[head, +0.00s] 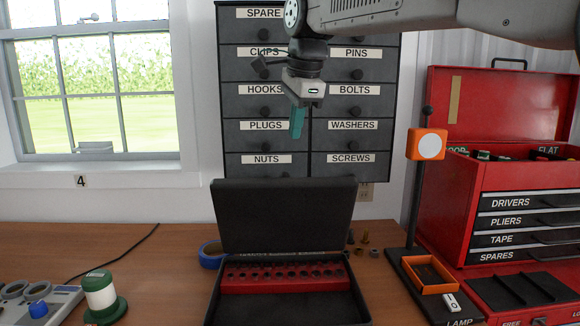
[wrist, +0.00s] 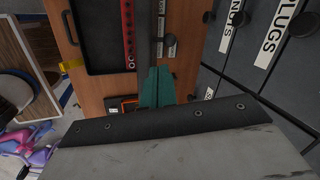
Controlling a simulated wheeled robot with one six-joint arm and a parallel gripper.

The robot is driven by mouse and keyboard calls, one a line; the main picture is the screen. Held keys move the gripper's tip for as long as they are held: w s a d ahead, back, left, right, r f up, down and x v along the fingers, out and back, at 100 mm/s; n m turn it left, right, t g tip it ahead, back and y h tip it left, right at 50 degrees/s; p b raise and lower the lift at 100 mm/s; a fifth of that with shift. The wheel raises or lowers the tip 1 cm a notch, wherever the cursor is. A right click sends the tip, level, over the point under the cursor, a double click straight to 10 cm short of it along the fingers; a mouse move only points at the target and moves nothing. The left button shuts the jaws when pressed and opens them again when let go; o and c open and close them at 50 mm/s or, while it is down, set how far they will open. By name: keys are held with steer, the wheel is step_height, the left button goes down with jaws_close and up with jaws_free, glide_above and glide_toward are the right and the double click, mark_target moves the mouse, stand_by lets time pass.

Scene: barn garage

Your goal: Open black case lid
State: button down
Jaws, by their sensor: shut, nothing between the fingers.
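The black case (head: 290,303) stands on the wooden workbench with its lid (head: 284,217) raised, leaning back near upright. Inside is a red strip (head: 283,277) with a row of round holes. In the wrist view the case's black interior (wrist: 92,40) and the red strip (wrist: 129,32) show from above. My gripper (head: 297,123), with teal fingers, is shut and empty. It hangs above the lid's top edge, in front of the drawer cabinet and apart from the lid. The teal fingers also show in the wrist view (wrist: 157,87).
The drawer cabinet (head: 300,108) stands behind the case. A red toolbox (head: 505,165) and an orange lamp (head: 427,144) are at the right. A blue tape roll (head: 211,254) and a green spool (head: 102,296) lie left. Bench between spool and case is mostly clear.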

steer(key=shift+m, duration=0.4)
steer(key=x, duration=1)
steer(key=shift+f, duration=0.15)
